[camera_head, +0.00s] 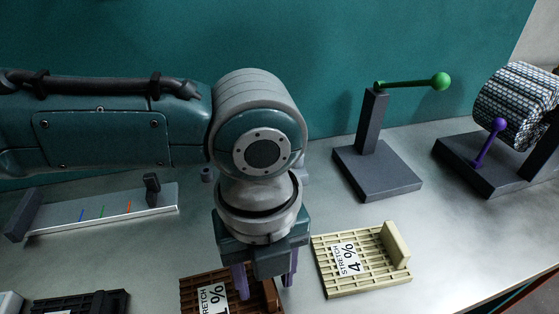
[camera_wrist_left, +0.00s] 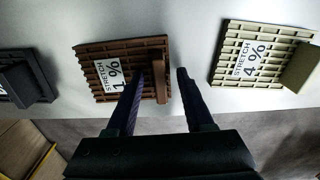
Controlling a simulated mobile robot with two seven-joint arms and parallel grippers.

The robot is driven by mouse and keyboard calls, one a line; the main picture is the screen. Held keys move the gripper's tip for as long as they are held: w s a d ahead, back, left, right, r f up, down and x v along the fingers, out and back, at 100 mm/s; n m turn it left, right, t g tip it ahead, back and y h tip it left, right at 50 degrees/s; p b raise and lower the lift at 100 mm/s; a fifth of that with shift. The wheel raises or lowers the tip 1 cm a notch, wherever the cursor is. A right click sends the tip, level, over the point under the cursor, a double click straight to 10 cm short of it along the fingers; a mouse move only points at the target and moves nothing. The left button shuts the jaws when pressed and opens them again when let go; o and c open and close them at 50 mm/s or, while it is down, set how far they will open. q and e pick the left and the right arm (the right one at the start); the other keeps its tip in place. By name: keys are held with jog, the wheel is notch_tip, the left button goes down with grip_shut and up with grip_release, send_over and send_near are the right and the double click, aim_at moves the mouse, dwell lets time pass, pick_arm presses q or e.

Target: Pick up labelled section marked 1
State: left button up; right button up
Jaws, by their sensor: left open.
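The brown slatted section with the white label "STRETCH 1%" (camera_head: 192,288) lies on the metal table at the bottom of the head view, partly cut off and partly behind my gripper. It shows whole in the left wrist view (camera_wrist_left: 98,54), with an upright brown block along its right edge. My left gripper (camera_head: 266,282) points down over the block end of this section. Its purple fingers are open. In the left wrist view the block lies between the fingertips (camera_wrist_left: 161,75). No contact is visible, and the height gap is hard to tell.
A cream section labelled "STRETCH 4%" (camera_head: 329,285) lies to the right, and a black section (camera_head: 82,303) to the left. Behind stand a grey post with a green-knobbed lever (camera_head: 375,160), a patterned roll (camera_head: 517,103) with a purple lever, and a gauge rail (camera_head: 105,213).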

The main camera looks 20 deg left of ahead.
pick_arm(q)
jog(key=shift+f, duration=0.1)
jog(key=shift+c, duration=0.2)
grip_shut()
dwell(0.5)
